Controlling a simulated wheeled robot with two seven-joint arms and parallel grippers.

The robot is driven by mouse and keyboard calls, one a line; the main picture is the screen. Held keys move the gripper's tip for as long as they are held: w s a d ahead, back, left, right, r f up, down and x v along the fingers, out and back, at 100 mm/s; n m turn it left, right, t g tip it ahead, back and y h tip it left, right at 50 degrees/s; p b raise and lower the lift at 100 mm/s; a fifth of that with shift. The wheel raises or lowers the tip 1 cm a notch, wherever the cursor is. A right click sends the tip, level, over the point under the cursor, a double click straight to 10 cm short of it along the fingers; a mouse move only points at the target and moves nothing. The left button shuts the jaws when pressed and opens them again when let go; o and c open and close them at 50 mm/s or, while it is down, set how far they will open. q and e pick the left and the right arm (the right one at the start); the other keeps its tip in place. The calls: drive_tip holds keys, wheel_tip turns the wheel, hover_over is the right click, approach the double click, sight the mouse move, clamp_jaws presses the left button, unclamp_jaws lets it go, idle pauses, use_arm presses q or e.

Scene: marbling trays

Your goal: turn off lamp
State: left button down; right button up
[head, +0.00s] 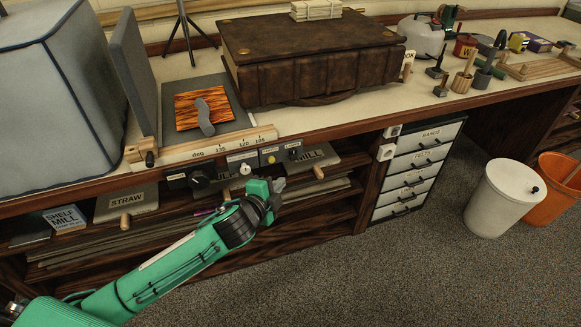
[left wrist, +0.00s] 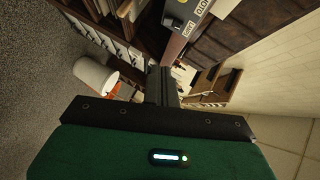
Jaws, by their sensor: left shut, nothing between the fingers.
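My left gripper (head: 274,188) is shut and empty, in front of the shelf below the bench's front edge. Its dark fingers (left wrist: 162,85) also show in the left wrist view. Just above and behind it, a row of controls runs along the bench front: a black panel with a round knob (head: 198,180), a pale panel with a white knob (head: 244,168), a yellow panel (head: 269,155) and a black knob (head: 294,154). No lamp head is clearly visible. My right gripper is out of view.
A large brown book-like block (head: 310,70) and a wooden rail (head: 205,148) with a number scale sit on the bench. Boards with handles lie on the shelf. A drawer unit (head: 418,165), a white bin (head: 500,200) and an orange bin (head: 555,195) stand to the right.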

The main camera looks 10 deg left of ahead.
use_arm(q)
approach(293, 154)
drive_tip(key=w+d+f, duration=0.2)
drive_tip(key=d, duration=0.2)
drive_tip(key=w, duration=0.1)
drive_tip(key=w+a+f, duration=0.1)
drive_tip(key=w+b, duration=0.1)
drive_tip(key=shift+w+a+f, duration=0.2)
drive_tip(key=shift+a+f, duration=0.05)
drive_tip(key=shift+f, duration=0.15)
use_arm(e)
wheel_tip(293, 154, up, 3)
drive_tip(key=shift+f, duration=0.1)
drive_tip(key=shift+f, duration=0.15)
use_arm(q)
drive_tip(key=shift+w+a+f+t+b, duration=0.2)
drive_tip(key=shift+t+b, duration=0.1)
drive_tip(key=shift+b, duration=0.4)
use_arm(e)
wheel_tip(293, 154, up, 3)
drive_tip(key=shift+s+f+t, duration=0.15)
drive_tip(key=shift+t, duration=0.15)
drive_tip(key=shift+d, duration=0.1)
